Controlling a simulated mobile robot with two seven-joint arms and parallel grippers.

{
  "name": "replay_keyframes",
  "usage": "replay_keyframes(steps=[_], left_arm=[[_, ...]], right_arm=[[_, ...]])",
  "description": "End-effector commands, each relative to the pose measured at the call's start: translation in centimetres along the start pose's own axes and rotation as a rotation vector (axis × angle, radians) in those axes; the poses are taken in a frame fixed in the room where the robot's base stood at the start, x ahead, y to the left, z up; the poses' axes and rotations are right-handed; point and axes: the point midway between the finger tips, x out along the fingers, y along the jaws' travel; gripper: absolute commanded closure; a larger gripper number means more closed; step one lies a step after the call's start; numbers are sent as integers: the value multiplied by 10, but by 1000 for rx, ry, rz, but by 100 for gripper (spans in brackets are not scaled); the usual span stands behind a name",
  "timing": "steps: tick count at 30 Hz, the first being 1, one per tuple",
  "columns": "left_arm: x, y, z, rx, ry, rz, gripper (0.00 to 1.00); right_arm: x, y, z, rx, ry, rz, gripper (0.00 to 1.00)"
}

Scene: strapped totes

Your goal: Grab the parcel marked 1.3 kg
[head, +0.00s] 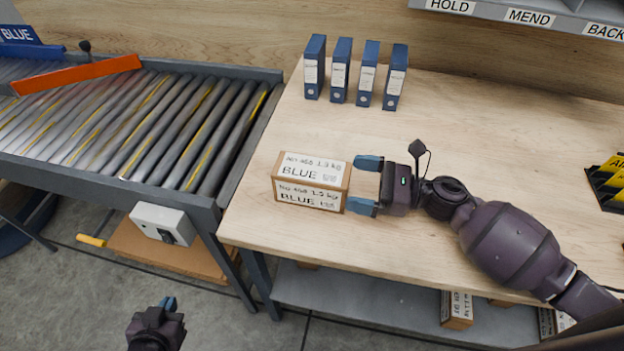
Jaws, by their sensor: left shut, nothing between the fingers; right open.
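The parcel (311,182) is a small brown box with white labels on its top and front. The labels read "1.3 kg" and "BLUE". It sits flat on the wooden table near the table's left front corner. My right gripper (367,186) is open at the parcel's right end, with its two blue fingertips at the far and near sides of that end. I cannot tell whether the fingertips touch the parcel. My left gripper (168,303) is shut and empty, low at the bottom left over the floor, away from the table.
Several blue binders (367,74) stand at the table's back. A roller conveyor (150,125) with an orange bar (78,75) lies to the left. A grey shelf (380,305) under the table holds boxes (457,309). A black-yellow holder (610,182) stands far right.

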Motion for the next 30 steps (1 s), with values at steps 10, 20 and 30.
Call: replay_keyframes(steps=[10,20,30], left_arm=[[1,0,-8,1,10,1,100],[-2,-1,-14,1,14,1,100],[-2,-1,-12,1,9,0,100]], right_arm=[[24,0,1,0,-1,1,0],[59,0,0,1,1,1,0],[59,0,-1,1,1,0,24]])
